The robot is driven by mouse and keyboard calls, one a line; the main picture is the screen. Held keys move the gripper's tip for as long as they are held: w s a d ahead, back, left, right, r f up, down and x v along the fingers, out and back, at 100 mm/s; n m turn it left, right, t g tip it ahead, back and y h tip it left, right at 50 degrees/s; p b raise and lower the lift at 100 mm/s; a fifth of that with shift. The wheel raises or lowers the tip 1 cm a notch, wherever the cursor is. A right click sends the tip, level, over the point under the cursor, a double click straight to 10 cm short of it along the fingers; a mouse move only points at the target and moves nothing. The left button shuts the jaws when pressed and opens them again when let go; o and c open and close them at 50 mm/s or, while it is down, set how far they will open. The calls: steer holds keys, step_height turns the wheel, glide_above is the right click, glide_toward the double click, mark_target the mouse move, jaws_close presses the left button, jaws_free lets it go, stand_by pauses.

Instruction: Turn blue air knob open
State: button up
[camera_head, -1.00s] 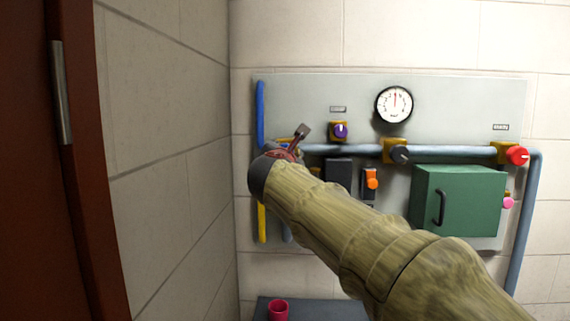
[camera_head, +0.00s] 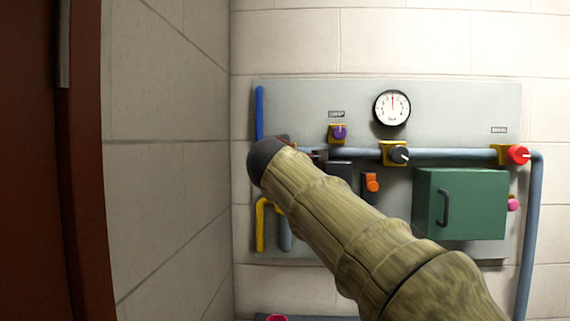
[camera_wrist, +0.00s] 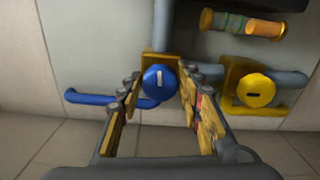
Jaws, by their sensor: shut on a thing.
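The blue knob (camera_wrist: 159,81) shows in the wrist view, with a white mark on its face running nearly upright. It sits on a yellow mount (camera_wrist: 160,58) on a grey pipe, with a blue pipe leading off to the left. My gripper (camera_wrist: 162,86) has one finger on each side of the knob and is shut on it. In the head view my arm hides the knob and most of my gripper.
A yellow knob (camera_wrist: 256,90) is close right of my gripper in the wrist view. The panel (camera_head: 300,100) also carries a gauge (camera_head: 392,107), a black knob (camera_head: 397,154), a red knob (camera_head: 517,155) and a green box (camera_head: 475,203). A wall stands close on the left.

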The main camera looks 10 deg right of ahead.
steer(key=shift+f+m+b, duration=0.15)
steer(key=shift+m+b, duration=0.2)
steer(key=shift+m, duration=0.25)
steer(key=o, duration=1.1)
steer(key=shift+o, duration=0.2)
steer(key=shift+s, duration=0.1)
steer(key=v, duration=1.2)
